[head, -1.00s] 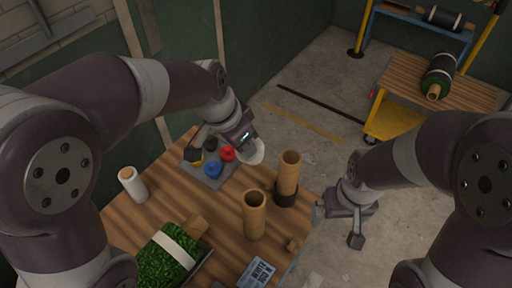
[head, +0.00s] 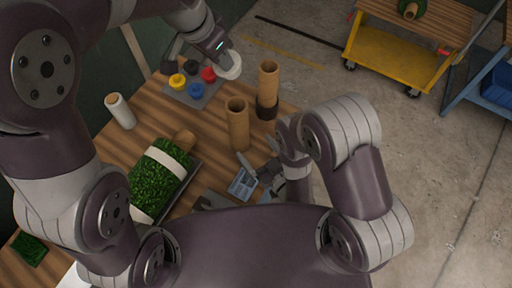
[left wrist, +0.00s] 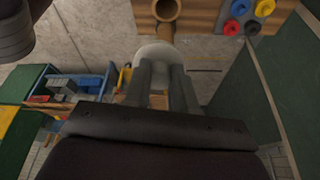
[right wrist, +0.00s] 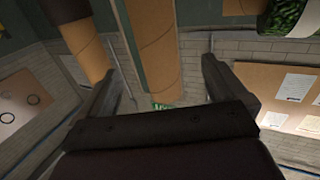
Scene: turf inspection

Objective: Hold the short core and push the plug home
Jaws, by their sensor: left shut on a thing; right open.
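My left gripper (head: 222,57) is shut on a white plug (head: 231,67), held above the table near the coloured plugs. The plug also shows between the fingers in the left wrist view (left wrist: 158,53). Two brown cardboard cores stand upright with open tops. The nearer core (head: 238,127) is bare; it seems to be the short core. The farther core (head: 268,82) stands in a dark holder (head: 267,109). My right gripper (head: 262,172) is open and low, on the near side of the bare core. In the right wrist view that core (right wrist: 152,45) appears between the spread fingers, with no grip visible.
A grey tray (head: 213,95) holds yellow, black, red and blue plugs. A white roll (head: 120,110) stands at the left. A turf roll (head: 155,182) with a white band lies near the front. A yellow cart (head: 395,60) stands on the floor beyond.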

